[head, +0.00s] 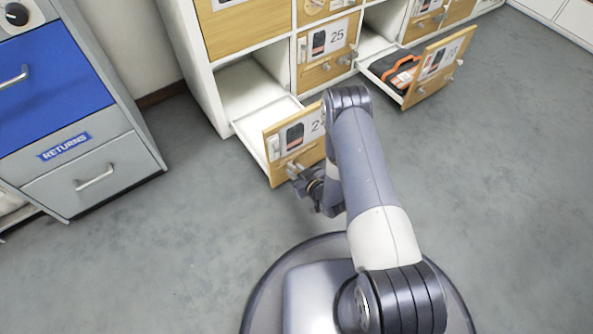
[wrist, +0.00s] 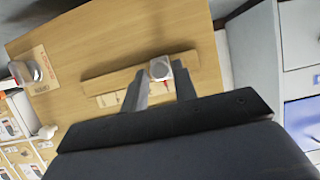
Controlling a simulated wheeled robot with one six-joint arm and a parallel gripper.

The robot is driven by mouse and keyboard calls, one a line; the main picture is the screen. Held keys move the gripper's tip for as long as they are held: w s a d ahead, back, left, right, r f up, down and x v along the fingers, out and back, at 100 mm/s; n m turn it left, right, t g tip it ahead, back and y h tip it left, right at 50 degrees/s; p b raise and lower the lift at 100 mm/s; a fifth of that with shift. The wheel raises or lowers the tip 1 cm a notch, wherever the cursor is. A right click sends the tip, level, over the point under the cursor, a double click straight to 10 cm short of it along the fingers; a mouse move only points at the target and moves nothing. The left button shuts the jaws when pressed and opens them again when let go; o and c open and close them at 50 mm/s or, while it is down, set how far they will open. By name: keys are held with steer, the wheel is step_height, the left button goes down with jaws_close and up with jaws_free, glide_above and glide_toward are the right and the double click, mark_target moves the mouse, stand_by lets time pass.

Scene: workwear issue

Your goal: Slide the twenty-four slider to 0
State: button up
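An open drawer with a wooden front (head: 277,171) sticks out low from the white shelf unit. Its label starts with 2; my arm hides the rest, so I cannot confirm it reads 24. In the head view my gripper (head: 309,180) is close to the drawer front. The scale marks are not readable.
Another open drawer (head: 435,72) at the upper right holds a dark and orange item (head: 397,72). A closed drawer labelled 25 (head: 327,52) is between them. A grey and blue returns cabinet (head: 62,100) stands at the left. The grey floor around is clear.

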jaws_close()
steer(key=shift+s+a, duration=0.45)
steer(key=shift+a, duration=0.15)
steer(key=shift+s+a, duration=0.4)
steer(key=shift+a, duration=0.2)
steer(key=shift+o, duration=1.8)
jaws_free()
steer(key=shift+a, duration=0.1)
